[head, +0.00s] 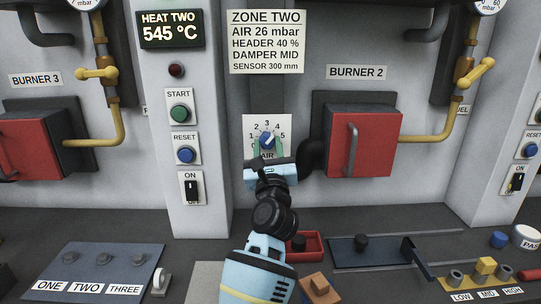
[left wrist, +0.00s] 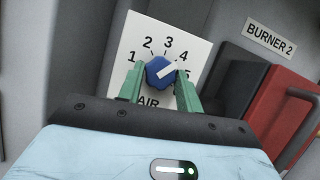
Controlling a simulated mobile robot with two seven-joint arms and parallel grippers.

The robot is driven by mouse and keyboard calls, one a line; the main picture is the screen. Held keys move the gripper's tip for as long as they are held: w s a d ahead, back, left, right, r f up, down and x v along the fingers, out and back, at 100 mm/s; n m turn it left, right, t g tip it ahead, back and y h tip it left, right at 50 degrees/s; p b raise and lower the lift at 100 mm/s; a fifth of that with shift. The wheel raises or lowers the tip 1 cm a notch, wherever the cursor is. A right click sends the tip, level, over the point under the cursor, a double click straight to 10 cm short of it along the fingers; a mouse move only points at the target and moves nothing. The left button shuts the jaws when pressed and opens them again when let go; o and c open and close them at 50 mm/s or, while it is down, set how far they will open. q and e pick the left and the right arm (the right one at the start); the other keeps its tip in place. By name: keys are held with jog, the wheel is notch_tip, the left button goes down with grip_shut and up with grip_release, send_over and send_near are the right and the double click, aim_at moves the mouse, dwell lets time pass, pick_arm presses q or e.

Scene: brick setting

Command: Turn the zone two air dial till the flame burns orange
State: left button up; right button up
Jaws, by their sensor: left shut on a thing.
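The ZONE TWO sign (head: 266,41) above reads air 26 mbar, header 40 %, damper mid, sensor 300 mm. The burner 2 red door (head: 378,140) is shut; no flame shows. My right gripper is out of view.
A pillar to the left bears a display (head: 170,30) reading HEAT TWO 545 °C, start and reset buttons, and an on switch (head: 190,187). A yellow gas pipe (head: 440,131) runs right of the burner door. Sliders and a red tray (head: 303,246) lie on the ledge below.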

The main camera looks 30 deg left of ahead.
pick_arm(q)
jog(key=shift+w+d+f+n+y+b, duration=0.15)
jog(key=shift+n+b, duration=0.1)
jog(key=shift+n, duration=0.2)
jog(key=shift+s+a+f+n+y+b, duration=0.15)
jog(key=shift+n+b, duration=0.1)
jog(key=shift+n, duration=0.2)
jog(key=shift+w+d+r+n+g+y+b, duration=0.1)
jog(key=shift+r+n+g+y+b, duration=0.15)
jog(key=shift+n+g+y+b, duration=0.4)
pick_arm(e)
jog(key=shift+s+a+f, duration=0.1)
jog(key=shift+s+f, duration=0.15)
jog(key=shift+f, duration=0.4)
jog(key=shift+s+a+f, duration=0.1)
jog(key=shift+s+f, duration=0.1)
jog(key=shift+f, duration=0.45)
pick_arm(q)
jog(key=shift+n+h, duration=0.25)
jog(key=shift+n, duration=0.1)
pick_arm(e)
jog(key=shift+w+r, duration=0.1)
pick_arm(q)
jog(key=o, duration=0.9)
jog(key=shift+o, duration=0.5)
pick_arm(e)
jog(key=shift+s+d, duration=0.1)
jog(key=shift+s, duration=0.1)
